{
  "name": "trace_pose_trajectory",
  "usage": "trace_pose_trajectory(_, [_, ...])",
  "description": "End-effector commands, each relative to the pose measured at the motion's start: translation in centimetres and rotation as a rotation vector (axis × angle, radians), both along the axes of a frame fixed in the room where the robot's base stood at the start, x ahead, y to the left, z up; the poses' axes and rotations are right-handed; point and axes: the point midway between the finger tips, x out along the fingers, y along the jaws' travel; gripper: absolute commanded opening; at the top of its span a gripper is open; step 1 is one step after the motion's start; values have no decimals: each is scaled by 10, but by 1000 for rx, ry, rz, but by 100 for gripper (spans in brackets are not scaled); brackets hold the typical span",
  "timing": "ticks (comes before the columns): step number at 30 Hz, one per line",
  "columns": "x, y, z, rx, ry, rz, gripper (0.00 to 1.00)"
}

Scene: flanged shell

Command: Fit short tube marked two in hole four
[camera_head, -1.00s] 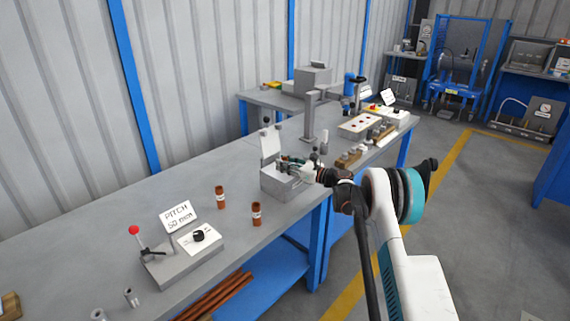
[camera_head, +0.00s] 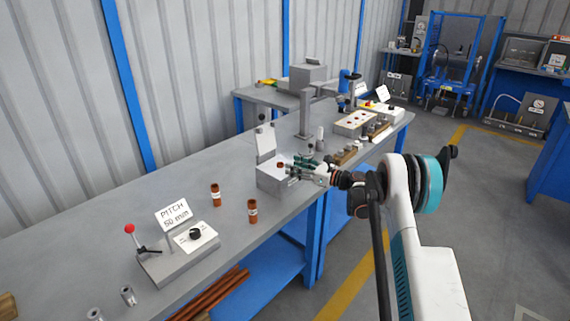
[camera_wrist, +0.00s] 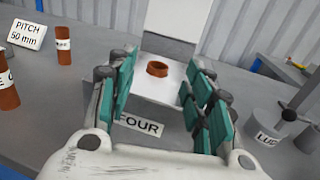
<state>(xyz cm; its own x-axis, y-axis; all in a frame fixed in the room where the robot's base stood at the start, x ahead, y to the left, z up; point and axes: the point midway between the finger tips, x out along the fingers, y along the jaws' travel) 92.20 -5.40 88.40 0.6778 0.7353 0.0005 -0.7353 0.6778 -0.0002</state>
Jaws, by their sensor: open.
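A grey block marked FOUR (camera_head: 268,181) stands at the bench's front edge, with an upright plate behind it. It also shows in the wrist view (camera_wrist: 150,92). A short copper tube (camera_wrist: 158,69) sits in the hole in its top, with only a low rim showing; its marking is hidden. This rim also shows in the head view (camera_head: 281,165). My gripper (camera_head: 297,170) is open and empty at the block's right side. In the wrist view its teal-padded fingers (camera_wrist: 160,82) are spread on either side of the rim, apart from it.
Two labelled copper tubes (camera_head: 215,195) (camera_head: 252,211) stand on the bench left of the block. A pitch sign (camera_head: 173,214) and a red-knobbed lever fixture (camera_head: 178,257) stand further left. A labelled grey cylinder (camera_wrist: 268,125) is right of my fingers.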

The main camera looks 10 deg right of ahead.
Motion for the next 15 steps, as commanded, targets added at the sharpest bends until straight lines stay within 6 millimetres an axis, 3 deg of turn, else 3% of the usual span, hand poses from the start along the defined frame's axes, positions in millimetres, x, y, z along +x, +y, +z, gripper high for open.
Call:
trace_pose_trajectory(1, [-7, -11, -1, -3, 1, -5, 47])
trace_pose_trajectory(6, [-24, -29, -2, -3, 1, -4, 47])
trace_pose_trajectory(15, [-33, -36, -1, -1, 1, -1, 47])
